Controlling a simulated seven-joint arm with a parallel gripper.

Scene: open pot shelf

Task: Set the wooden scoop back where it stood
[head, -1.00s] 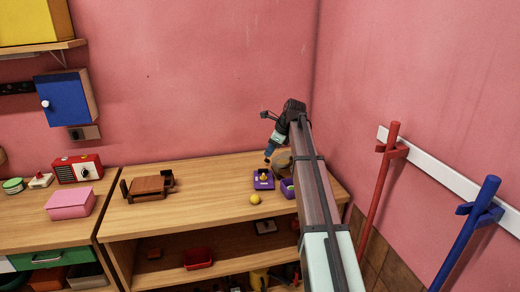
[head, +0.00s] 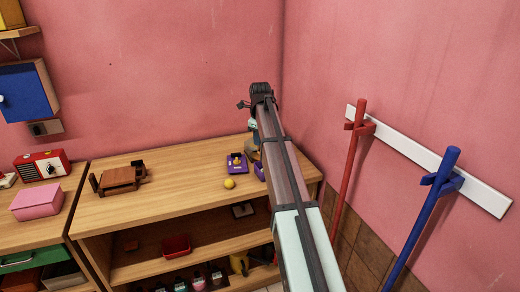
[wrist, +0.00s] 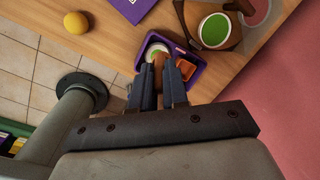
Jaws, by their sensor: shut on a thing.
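My gripper (wrist: 160,85) is shut on a narrow brown piece (wrist: 158,62), seemingly the wooden scoop, mostly hidden between the fingers in the wrist view. The fingertips are over or inside a small purple bin (wrist: 195,76); I cannot tell how deep, or whether the scoop touches its floor. The bin also holds an orange-brown block (wrist: 187,70) and a pale round thing with green. In the head view the bin (head: 259,172) shows only in part beside my arm, which hides the gripper's fingers and the scoop.
A brown pot with a green inside (wrist: 215,30) stands close beside the bin. A yellow ball (head: 229,183) and a purple stand (head: 237,165) are to its left on the shelf top (head: 190,180). A small wooden rack (head: 121,178) is farther left, with clear top between.

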